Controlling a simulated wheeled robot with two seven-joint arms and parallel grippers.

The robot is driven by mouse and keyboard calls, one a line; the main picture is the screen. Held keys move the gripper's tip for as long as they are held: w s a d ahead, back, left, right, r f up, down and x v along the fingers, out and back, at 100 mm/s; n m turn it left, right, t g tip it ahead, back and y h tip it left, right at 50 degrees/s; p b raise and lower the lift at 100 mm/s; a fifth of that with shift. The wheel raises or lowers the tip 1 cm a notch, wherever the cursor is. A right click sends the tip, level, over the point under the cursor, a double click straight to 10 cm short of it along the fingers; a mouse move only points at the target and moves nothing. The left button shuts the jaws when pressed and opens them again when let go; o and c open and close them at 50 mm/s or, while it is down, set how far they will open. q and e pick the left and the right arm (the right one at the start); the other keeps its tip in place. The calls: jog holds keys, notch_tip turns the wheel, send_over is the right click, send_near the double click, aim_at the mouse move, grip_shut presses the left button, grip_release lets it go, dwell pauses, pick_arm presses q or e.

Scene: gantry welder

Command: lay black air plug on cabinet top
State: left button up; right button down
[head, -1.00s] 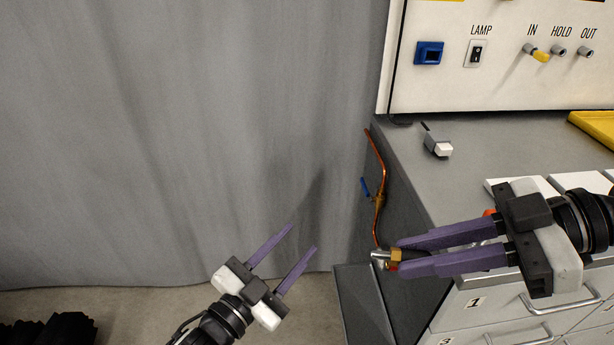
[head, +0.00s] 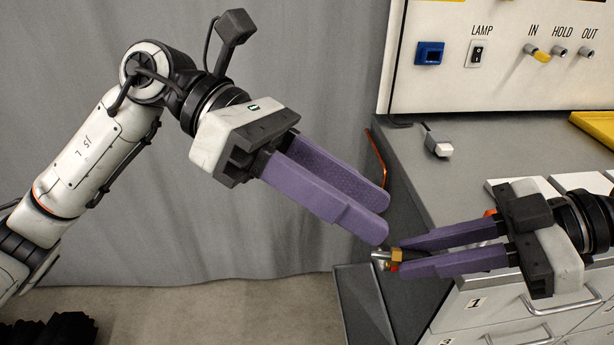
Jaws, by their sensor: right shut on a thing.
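My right gripper (head: 401,256) is shut on a small fitting at the cabinet's front left corner. The dark part between its fingers looks like the black air plug (head: 411,254); most of it is hidden by the fingers. A brass collar and a silver end (head: 380,258) stick out to the left; I cannot tell whether they are joined to the plug. My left gripper (head: 379,217) is open and empty, its fingertips just above and left of that silver end. The grey cabinet top (head: 500,145) lies behind the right gripper.
A yellow tray (head: 595,125) is at right. A copper pipe (head: 378,158) runs by the cabinet's left side. Drawers (head: 500,300) are below.

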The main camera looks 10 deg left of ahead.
aim_at(385, 253)
pick_arm(q)
jog(key=w+a+f+m+t+y, duration=0.1)
jog(key=w+a+t+y, duration=0.2)
jog(key=a+y, duration=0.15)
jog(key=x, duration=1.1)
jog(key=shift+s+f, duration=0.1)
jog(key=shift+s, duration=0.2)
jog(key=c, duration=0.6)
jog(key=o, duration=0.6)
jog(key=shift+a, duration=0.1)
